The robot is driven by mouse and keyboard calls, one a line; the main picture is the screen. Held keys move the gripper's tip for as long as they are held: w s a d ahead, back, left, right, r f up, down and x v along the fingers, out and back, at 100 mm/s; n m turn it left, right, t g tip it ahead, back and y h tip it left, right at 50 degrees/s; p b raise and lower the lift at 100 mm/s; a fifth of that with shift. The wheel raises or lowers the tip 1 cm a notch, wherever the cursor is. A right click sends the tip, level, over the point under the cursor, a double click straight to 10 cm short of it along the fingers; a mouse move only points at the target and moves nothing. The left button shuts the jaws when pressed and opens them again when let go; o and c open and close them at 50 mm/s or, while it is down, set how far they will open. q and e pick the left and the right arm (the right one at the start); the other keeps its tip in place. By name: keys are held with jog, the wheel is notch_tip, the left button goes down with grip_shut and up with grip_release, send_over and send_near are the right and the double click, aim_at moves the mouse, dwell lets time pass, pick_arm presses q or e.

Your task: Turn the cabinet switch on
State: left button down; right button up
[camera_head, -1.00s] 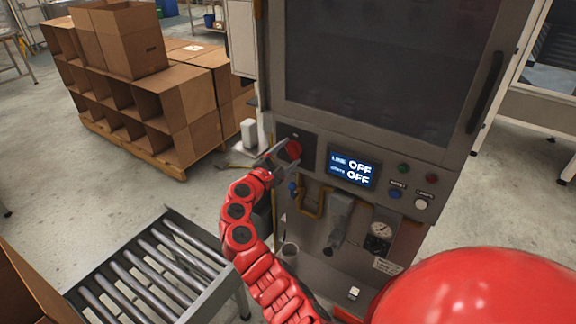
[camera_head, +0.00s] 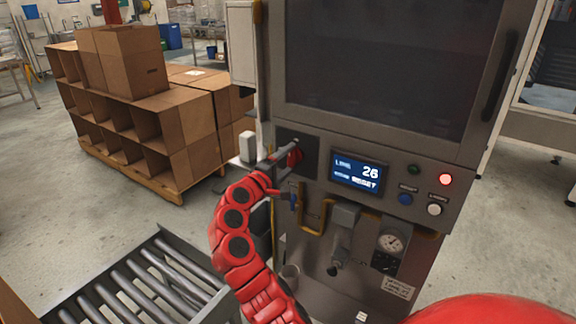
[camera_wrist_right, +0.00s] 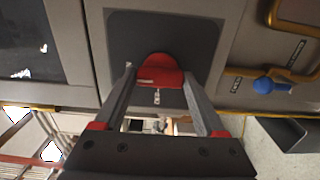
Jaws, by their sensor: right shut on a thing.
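The grey cabinet (camera_head: 330,128) stands in front of me. Its red rotary switch (camera_head: 296,157) sits on a dark square plate (camera_head: 311,142) at the left of the control panel. My right gripper (camera_head: 287,160) is at the switch. In the right wrist view, the red switch (camera_wrist_right: 160,72) lies between the two fingers of my right gripper (camera_wrist_right: 160,84), which is shut on it. The cabinet display (camera_head: 356,174) is lit and reads "LINE 26" with "RESET" below. A red lamp (camera_head: 445,179) glows at the panel's right. My left gripper is not in view.
A blue valve handle (camera_wrist_right: 272,85) and yellow pipe (camera_head: 312,222) are close to the switch. A gauge (camera_head: 391,243) is lower right. A roller conveyor (camera_head: 150,280) stands lower left, and cardboard boxes (camera_head: 130,62) are stacked behind. Open floor lies between them.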

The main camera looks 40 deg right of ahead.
dwell(0.4)
jog(key=o, duration=1.3)
jog(key=b+v, duration=0.2)
jog(key=v, duration=1.5)
jog(key=shift+a, duration=0.15)
